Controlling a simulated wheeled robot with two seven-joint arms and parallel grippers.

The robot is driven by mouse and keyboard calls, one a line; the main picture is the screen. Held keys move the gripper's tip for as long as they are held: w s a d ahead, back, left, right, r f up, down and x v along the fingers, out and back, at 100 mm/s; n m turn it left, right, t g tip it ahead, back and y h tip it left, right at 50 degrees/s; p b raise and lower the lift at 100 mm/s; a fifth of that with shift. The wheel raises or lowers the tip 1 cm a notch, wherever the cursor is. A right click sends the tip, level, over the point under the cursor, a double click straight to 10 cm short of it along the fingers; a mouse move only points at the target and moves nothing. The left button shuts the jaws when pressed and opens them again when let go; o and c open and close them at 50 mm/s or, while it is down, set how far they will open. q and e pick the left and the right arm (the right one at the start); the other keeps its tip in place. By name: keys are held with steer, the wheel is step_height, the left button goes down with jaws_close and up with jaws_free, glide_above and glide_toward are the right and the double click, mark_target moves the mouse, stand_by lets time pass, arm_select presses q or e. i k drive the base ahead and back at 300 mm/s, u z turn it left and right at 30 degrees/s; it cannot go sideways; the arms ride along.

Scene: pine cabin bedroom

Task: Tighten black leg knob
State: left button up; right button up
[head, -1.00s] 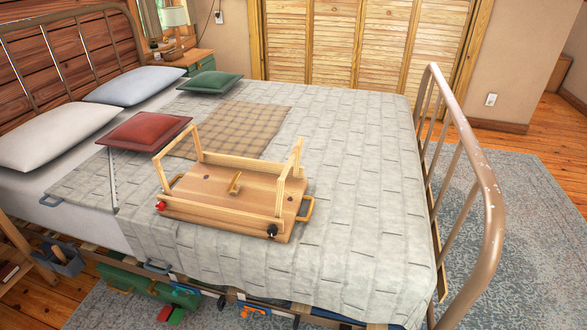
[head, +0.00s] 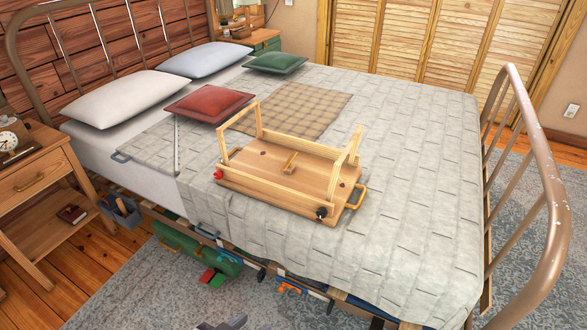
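The black leg knob (head: 321,212) sits at the front right corner of an upturned wooden bed tray (head: 275,190), by the base of a leg frame. A red knob (head: 218,174) is at the tray's front left corner. The tray lies on the bed with its two leg frames standing up and a small wooden piece (head: 289,162) on its panel. Only a grey tip, seemingly of my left gripper (head: 228,323), shows at the bottom edge, well below and left of the tray; its opening is unclear. My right gripper is out of view.
The bed (head: 410,190) has a metal footboard rail (head: 545,170) at right. Red (head: 208,104), green (head: 275,63) and pale pillows lie on it. A nightstand (head: 45,190) with a clock stands at left. A green bag (head: 190,245) lies under the bed's near edge.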

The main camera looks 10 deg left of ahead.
mark_target(322, 213)
steer(key=u, duration=1)
steer(key=k, duration=1.3)
steer(key=u, duration=1.15)
steer(key=i, duration=1.95)
steer(key=z, duration=1.15)
steer(key=i, duration=1.2)
steer(key=z, duration=1.3)
steer(key=i, duration=0.25)
steer(key=z, duration=0.35)
